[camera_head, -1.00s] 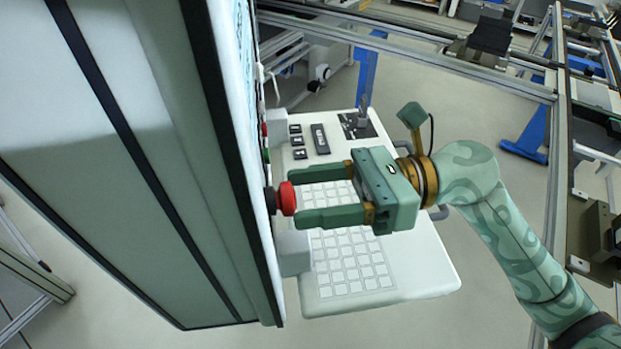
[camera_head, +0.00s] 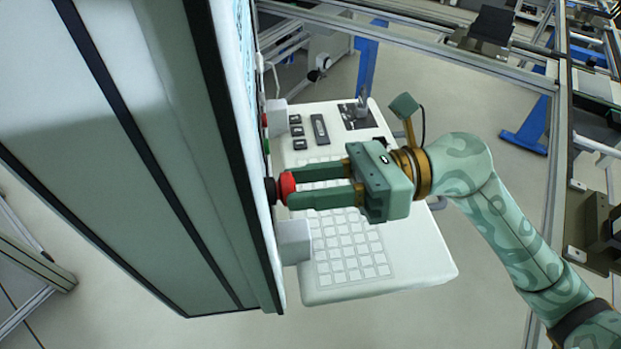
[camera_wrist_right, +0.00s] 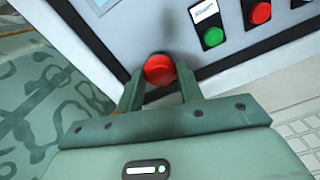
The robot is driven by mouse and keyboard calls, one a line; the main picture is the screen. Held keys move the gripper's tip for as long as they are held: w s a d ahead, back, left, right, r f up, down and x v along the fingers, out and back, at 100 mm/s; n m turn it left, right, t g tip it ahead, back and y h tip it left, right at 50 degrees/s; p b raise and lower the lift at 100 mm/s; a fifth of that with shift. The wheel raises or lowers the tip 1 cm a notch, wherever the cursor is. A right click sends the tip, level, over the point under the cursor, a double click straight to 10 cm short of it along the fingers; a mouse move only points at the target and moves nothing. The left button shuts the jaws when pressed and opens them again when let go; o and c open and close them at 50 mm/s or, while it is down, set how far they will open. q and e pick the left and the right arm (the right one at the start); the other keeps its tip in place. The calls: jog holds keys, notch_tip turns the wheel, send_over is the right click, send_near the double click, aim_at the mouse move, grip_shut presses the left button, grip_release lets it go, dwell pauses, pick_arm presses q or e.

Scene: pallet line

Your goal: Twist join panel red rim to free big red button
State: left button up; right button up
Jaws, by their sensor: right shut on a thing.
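The big red button (camera_head: 287,188) sticks out sideways from the face of the tall panel cabinet, on a dark collar. My right gripper (camera_head: 290,188) reaches it from the right, its two fingers shut on the button's red rim. In the right wrist view the red button (camera_wrist_right: 159,69) shows between the fingertips (camera_wrist_right: 160,82), at the lower edge of the pale panel (camera_wrist_right: 150,28). The fingers hide the sides of the rim. My left gripper is not in view.
A white keyboard shelf (camera_head: 425,280) with pale keys and black switches juts out below my right gripper. A smaller green button (camera_wrist_right: 213,37) and red button (camera_wrist_right: 260,13) sit beside the big one. Metal frames (camera_head: 450,60) stand behind.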

jog(key=m+p, duration=0.3)
jog(key=m, duration=0.2)
jog(key=shift+m, duration=0.4)
dwell(0.4)
jog(key=o, duration=1)
jog(key=w+d+b, duration=0.1)
jog(key=d+b, duration=0.6)
jog(key=d, duration=0.9)
jog(key=shift+w, duration=0.4)
jog(key=shift+d, duration=0.1)
